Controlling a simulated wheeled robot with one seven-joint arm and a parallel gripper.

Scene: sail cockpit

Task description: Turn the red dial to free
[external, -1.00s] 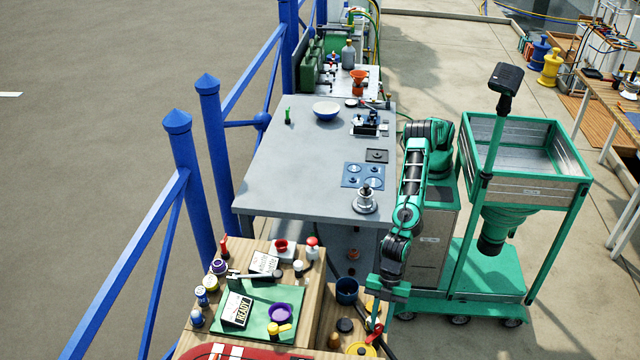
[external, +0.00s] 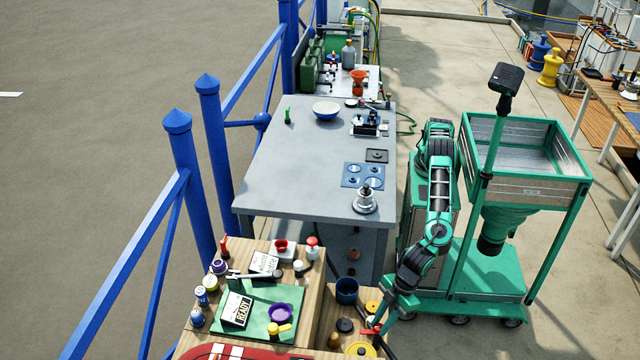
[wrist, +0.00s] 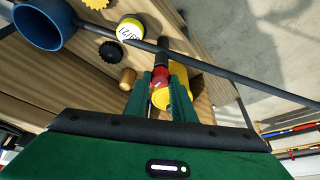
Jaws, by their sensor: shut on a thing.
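The red dial (external: 369,331) is a small red lever over a yellow disc (external: 360,349) at the near right part of the wooden panel. My gripper (external: 381,322) reaches down to it from the right, tilted. In the wrist view, the red part (wrist: 160,97) lies between the two green fingers of my gripper (wrist: 161,82), which are shut on it. The yellow disc (wrist: 181,100) shows around and behind the fingers. The fingers hide part of the dial, and I cannot read any marking at it.
A blue cup (external: 347,290), a black knob (external: 345,325) and a brass-coloured knob (external: 335,340) stand close to the left. A dark rod (wrist: 230,75) crosses the wrist view. Open floor lies to the right.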

